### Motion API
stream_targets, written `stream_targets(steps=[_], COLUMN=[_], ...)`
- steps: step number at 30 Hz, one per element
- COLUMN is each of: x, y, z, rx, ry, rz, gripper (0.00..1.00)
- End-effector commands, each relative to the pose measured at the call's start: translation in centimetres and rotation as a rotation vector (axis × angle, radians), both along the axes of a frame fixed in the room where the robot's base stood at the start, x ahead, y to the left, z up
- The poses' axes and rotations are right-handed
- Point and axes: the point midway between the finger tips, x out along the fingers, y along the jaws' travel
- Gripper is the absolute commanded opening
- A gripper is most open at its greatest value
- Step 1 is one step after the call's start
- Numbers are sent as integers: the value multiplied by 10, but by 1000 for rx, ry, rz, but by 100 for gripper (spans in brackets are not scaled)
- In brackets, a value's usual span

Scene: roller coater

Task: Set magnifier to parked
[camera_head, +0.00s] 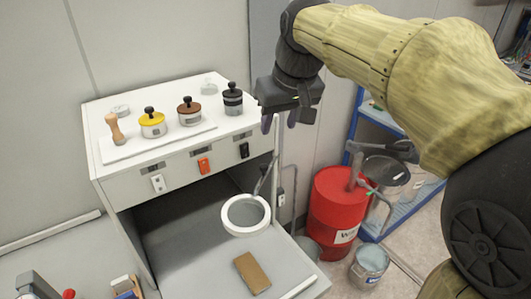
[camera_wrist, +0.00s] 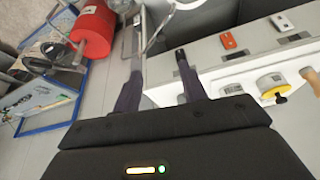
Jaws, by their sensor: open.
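The magnifier (camera_head: 262,224) is a white ring with a clear round lens. It hangs over the grey work surface, in front of the open bay, at the end of a thin dark arm (camera_head: 264,180). That arm joins an upright pole (camera_head: 280,165) at the cabinet's right side. My gripper (camera_head: 279,121) is above and to the right of the ring, by the cabinet's right edge and near the pole. Its fingers point down, are spread and hold nothing; they also show in the wrist view (camera_wrist: 158,72).
Yellow (camera_head: 152,124), brown (camera_head: 189,111) and black (camera_head: 232,99) knobbed containers stand on the cabinet top with a wooden handle (camera_head: 115,128). Switches line its front. A brown block (camera_head: 252,273) lies on the work surface. A red drum (camera_head: 337,205), bucket (camera_head: 369,266) and blue rack stand right.

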Motion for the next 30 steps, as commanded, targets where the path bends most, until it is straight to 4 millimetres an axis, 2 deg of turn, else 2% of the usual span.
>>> stream_targets(steps=[2, 14, 20, 30], x=[-1, 1, 9, 29], y=[2, 3, 6, 16], z=[7, 2, -20, -75], rx=[0, 0, 0, -1], ry=[-1, -1, 3, 4], rz=[8, 8, 8, 8], gripper=[42, 42, 42, 42])
